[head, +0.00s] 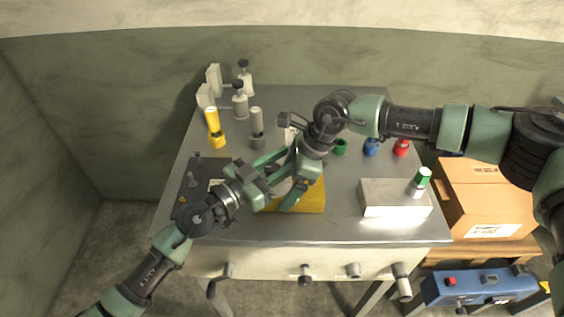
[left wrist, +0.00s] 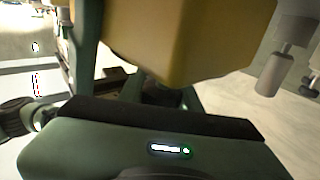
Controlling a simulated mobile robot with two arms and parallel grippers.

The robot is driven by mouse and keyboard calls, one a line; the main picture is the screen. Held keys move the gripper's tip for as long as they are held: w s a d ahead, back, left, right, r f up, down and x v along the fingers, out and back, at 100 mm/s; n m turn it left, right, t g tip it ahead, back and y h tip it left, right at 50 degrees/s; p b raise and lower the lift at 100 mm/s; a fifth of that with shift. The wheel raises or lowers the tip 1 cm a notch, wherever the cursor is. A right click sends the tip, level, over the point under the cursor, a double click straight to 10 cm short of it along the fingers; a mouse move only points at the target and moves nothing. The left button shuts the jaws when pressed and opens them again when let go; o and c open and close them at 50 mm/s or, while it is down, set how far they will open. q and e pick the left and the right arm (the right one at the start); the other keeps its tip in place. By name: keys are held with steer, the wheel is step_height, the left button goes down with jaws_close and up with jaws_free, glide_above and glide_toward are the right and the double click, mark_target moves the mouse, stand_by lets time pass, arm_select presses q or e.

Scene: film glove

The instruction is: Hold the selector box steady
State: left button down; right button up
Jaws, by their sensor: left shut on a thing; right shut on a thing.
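The yellow selector box (head: 314,196) stands on the metal table near its front middle, partly covered by both grippers. My left gripper (head: 272,172) comes in from the left and is shut on the box at its left side. In the left wrist view the box (left wrist: 190,40) fills the upper middle, close to the dark jaw. My right gripper (head: 288,193) reaches down over the box from above and is shut at it. Its fingers hide what exactly it grips. The box's top and left side are mostly hidden.
A yellow cylinder (head: 215,128) and a grey one (head: 256,128) stand behind. Green (head: 340,147), blue (head: 371,147) and red (head: 401,147) pieces stand at the back right. Valves line the front (head: 305,274).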

arm_select(q)
steer(key=shift+a+f+n+t+y, duration=0.2)
steer(key=shift+n+t+y, duration=0.3)
steer(key=shift+n+y, duration=0.2)
steer(key=shift+a+f+n+t+y, duration=0.1)
steer(key=shift+a+n+t+y, duration=0.05)
steer(key=shift+n+t+y, duration=0.45)
steer(key=shift+a+f, duration=0.2)
steer(key=shift+f, duration=0.05)
steer(key=c, duration=1)
jaws_free()
steer(key=shift+w, duration=0.15)
steer(key=shift+a, duration=0.1)
steer(key=v, duration=1.1)
steer(key=shift+s+a+r, duration=0.1)
steer(key=shift+s+r, duration=0.05)
steer(key=shift+s, duration=0.3)
